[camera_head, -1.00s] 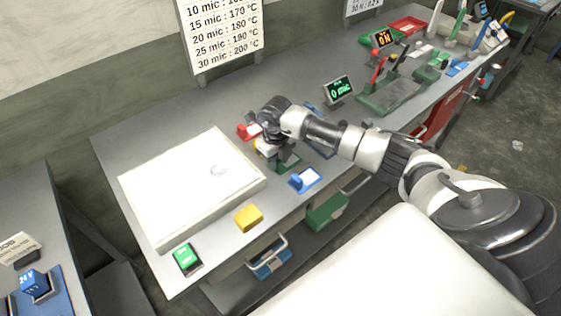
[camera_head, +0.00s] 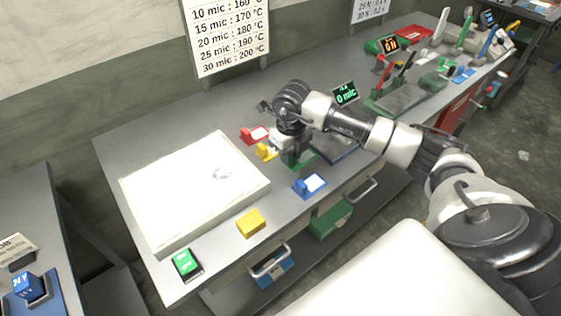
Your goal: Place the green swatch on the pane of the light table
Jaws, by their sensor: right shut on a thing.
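The light table (camera_head: 164,246) is a white box on the left part of the bench. My right gripper (camera_head: 293,148) is low over the bench, just right of the light table. It is shut on the green swatch (camera_head: 298,159), which is partly hidden by the fingers. I cannot tell whether the swatch is clear of the bench. My left gripper is not in view.
Red (camera_head: 254,135), yellow (camera_head: 266,152) and blue (camera_head: 311,186) pieces stand near the gripper. A yellow block (camera_head: 251,222) and a green-topped device (camera_head: 186,264) lie at the front edge. A display (camera_head: 345,94) stands behind my right arm.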

